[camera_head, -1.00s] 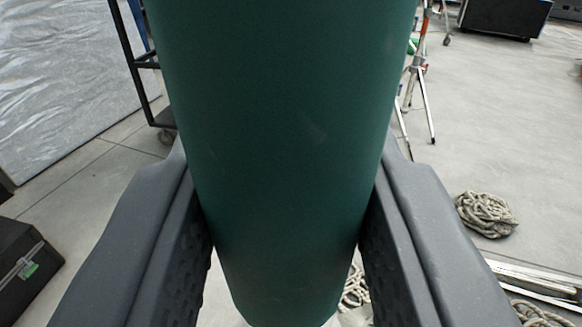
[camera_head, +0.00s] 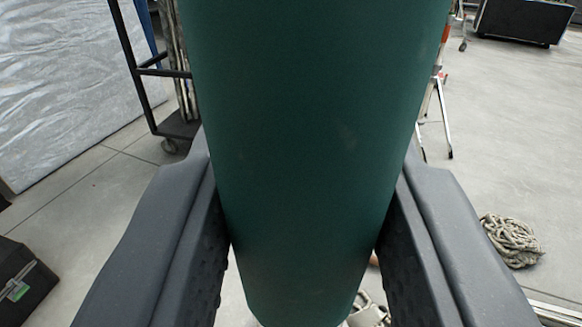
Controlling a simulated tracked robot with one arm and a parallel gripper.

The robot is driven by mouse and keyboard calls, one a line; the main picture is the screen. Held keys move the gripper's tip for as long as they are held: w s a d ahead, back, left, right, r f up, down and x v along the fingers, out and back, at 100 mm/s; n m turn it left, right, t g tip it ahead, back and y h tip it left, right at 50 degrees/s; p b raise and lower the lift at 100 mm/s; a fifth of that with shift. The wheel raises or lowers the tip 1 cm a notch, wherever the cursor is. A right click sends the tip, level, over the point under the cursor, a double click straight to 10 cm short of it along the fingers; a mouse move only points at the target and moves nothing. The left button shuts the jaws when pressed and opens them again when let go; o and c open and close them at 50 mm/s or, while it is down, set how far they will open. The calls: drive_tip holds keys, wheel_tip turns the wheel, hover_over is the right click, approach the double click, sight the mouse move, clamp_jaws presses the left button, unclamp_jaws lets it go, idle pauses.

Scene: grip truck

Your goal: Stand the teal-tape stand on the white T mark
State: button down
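A thick dark teal cylinder (camera_head: 300,150) fills the middle of the view, running from the top edge down between my fingers. It tapers toward the bottom. Its lower end and whatever lies below are mostly out of sight. I cannot see tape edges or legs on it, so I cannot confirm it is the teal-tape stand. My gripper (camera_head: 305,265) has its dark grey fingers against both sides of the cylinder and is shut on it. The white T mark is not visible.
A red-and-silver tripod stand (camera_head: 440,110) is behind at right. A rope coil (camera_head: 512,240) lies on the floor at right. A black wheeled cart (camera_head: 178,128) stands at back left, a black case (camera_head: 22,283) at lower left, another case (camera_head: 525,18) at top right.

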drive_tip(key=shift+d+r, duration=0.1)
drive_tip(key=shift+r, duration=0.1)
drive_tip(key=shift+w+f, duration=0.15)
drive_tip(key=w+a+f+n+g+y+b, duration=0.2)
drive_tip(key=a+f+n+y, duration=0.25)
drive_tip(key=a+f, duration=0.7)
drive_tip(key=w+a+f+n+g+y+b, duration=0.1)
drive_tip(key=w+a+f+n+y+b, duration=0.15)
drive_tip(key=a+f+y, duration=0.6)
drive_tip(key=s+a+f+n+g+y+b, duration=0.1)
drive_tip(key=s+a+f+n+g, duration=0.1)
drive_tip(key=s+a+f, duration=0.4)
drive_tip(key=s+a+f+n+g+y+b, duration=0.2)
drive_tip(key=s+a+f+g, duration=0.3)
drive_tip(key=f, duration=1)
drive_tip(key=s+a+f+n+g+y+b, duration=0.1)
drive_tip(key=s+a+f+n+g+b, duration=0.1)
drive_tip(key=s+a+f+n+g, duration=0.2)
drive_tip(key=shift+s+a+f+y, duration=0.3)
drive_tip(key=shift+s+a+f, duration=1.4)
drive_tip(key=shift+f, duration=1.8)
drive_tip(key=shift+s+d+r+p, duration=0.15)
drive_tip(key=shift+d+r+p, duration=0.15)
drive_tip(key=shift+p, duration=0.35)
drive_tip(key=shift+f, duration=1.45)
